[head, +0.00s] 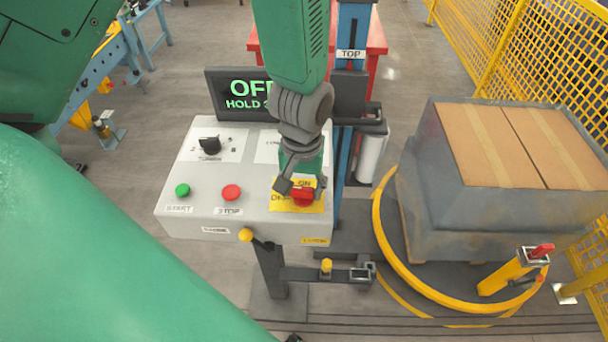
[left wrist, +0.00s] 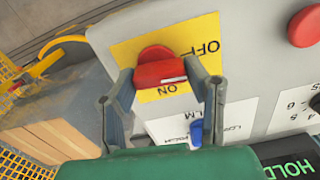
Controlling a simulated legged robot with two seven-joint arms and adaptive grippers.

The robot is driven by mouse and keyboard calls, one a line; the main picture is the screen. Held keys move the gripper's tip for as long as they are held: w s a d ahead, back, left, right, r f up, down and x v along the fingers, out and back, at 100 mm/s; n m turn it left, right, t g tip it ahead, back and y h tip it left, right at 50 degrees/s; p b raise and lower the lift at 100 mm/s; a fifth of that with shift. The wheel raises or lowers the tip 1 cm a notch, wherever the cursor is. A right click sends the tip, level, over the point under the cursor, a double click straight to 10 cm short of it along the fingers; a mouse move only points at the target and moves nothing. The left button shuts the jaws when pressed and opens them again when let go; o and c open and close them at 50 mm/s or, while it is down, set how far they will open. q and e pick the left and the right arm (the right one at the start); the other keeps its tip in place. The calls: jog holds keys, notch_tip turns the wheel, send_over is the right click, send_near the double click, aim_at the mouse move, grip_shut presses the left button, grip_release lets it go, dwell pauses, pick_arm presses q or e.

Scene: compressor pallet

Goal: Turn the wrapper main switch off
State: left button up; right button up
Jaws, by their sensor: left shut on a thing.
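The wrapper main switch is a red rotary knob (head: 303,197) on a yellow plate (head: 283,203) at the right front of the sloped grey control panel (head: 255,220). My left gripper (head: 302,186) reaches down from above and is shut on the knob. In the left wrist view, the red knob (left wrist: 158,70) sits between the two fingers, with a white mark on its front. The yellow plate (left wrist: 205,28) there reads ON and OFF. The fingers partly hide the plate in the head view. My right gripper is not in view.
A display (head: 230,93) behind the panel reads OFF and HOLD, its right part hidden. The panel also carries a green start button (head: 182,190), a red stop button (head: 231,192) and a black selector (head: 209,146). A wrapped pallet load (head: 430,190) and yellow fence (head: 520,50) stand right.

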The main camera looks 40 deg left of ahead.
aim_at(302, 189)
pick_arm(q)
jog(key=shift+s+f+n+p, duration=0.15)
jog(key=shift+s+n+p, duration=0.15)
jog(key=shift+n, duration=0.3)
jog(key=o, duration=1.2)
jog(key=shift+c, duration=0.2)
jog(key=shift+w+d, duration=0.1)
jog(key=shift+w+r, duration=0.1)
jog(key=shift+r, duration=0.25)
notch_tip(302, 189, up, 11)
jog(key=shift+r, duration=0.2)
